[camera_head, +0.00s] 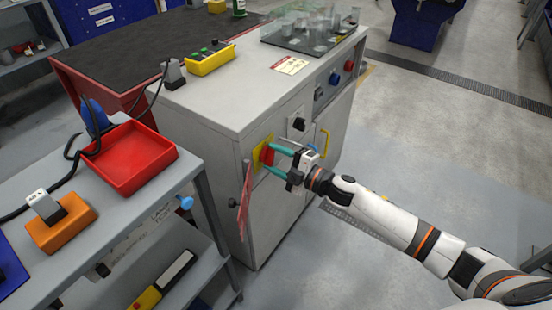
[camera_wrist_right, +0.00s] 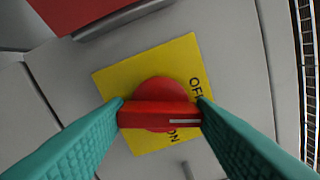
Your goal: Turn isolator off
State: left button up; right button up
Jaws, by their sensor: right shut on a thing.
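The isolator is a red rotary knob (camera_wrist_right: 158,117) on a yellow plate (camera_wrist_right: 118,78) marked OFF and ON. In the head view the knob (camera_head: 267,154) sits on the front of the grey cabinet (camera_head: 228,190). My right gripper (camera_wrist_right: 160,112) is shut on the knob's handle, one teal finger on each side. It shows in the head view (camera_head: 272,159) too, reaching the plate from the right. In the wrist view the handle lies across the picture, its white mark toward the right end, between the words OFF and ON. My left gripper is not in view.
A red tag or flap (camera_head: 244,205) hangs on the cabinet left of the plate. A black switch (camera_head: 299,124), a yellow handle (camera_head: 324,145), a blue knob (camera_head: 334,79) and a red button (camera_head: 348,65) are to the right. A red tray (camera_head: 130,158) stands on the left bench.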

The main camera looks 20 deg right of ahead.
jog(key=n, duration=0.3)
jog(key=shift+f+n, duration=0.1)
jog(key=shift+n, duration=0.2)
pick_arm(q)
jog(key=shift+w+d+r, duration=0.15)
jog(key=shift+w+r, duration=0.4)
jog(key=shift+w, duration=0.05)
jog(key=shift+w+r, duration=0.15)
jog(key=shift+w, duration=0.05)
pick_arm(e)
jog(key=shift+n, duration=0.3)
jog(key=o, duration=1)
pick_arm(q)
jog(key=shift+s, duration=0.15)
